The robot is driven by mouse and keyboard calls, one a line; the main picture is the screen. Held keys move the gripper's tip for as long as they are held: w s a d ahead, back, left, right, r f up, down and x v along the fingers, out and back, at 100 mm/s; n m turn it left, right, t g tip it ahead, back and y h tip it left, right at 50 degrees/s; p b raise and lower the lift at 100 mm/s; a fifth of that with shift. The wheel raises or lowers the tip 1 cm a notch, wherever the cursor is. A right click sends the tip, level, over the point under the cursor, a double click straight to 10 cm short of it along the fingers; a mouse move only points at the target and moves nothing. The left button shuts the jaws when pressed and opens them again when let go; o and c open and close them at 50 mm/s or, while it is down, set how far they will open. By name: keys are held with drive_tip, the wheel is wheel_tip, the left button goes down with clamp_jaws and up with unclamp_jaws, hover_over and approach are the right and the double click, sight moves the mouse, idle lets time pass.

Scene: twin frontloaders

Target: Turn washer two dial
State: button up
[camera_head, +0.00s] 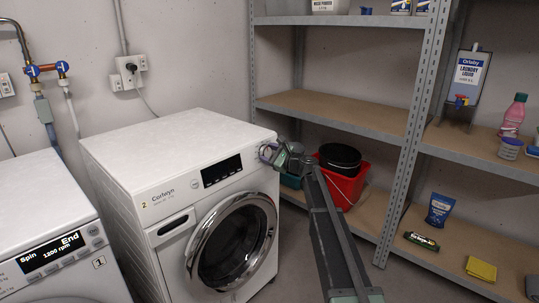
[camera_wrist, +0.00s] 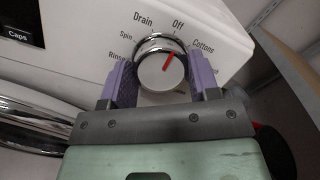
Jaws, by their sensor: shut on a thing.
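Washer two (camera_head: 165,165) is the white front-loader marked "2", with a round chrome-rimmed door and a dark display. Its dial (camera_wrist: 162,66) is a chrome-edged knob with a grey face and a red mark. The red mark points up and slightly right in the wrist view, roughly toward "Off". "Drain", "Spin" and "Rinse" are printed to the left, "Cottons" to the right. My gripper (camera_wrist: 158,84) has its purple fingers shut on the dial, one on each side. In the head view my gripper (camera_head: 268,152) is at the right end of the washer's panel and hides the dial.
Washer one (camera_head: 45,230) stands at the left, its display reading "Spin End 1200 rpm". A metal shelf unit (camera_head: 330,112) stands behind and right of washer two. A red bucket (camera_head: 350,185) with a black item sits on its lower shelf, close behind my arm.

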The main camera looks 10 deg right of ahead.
drive_tip(key=shift+n, duration=0.4)
drive_tip(key=n, duration=0.3)
drive_tip(key=shift+d+n+g+y, duration=0.1)
drive_tip(key=shift+n+g+y, duration=0.2)
drive_tip(key=shift+g, duration=0.1)
drive_tip(key=shift+n+g+p, duration=0.4)
drive_tip(key=shift+n+p, duration=0.1)
drive_tip(key=shift+n, duration=1.2)
drive_tip(key=o, duration=0.9)
drive_tip(key=v, duration=1)
drive_tip(key=shift+s+d+p, duration=0.25)
drive_tip(key=shift+d+p, duration=0.05)
drive_tip(key=shift+p, duration=0.05)
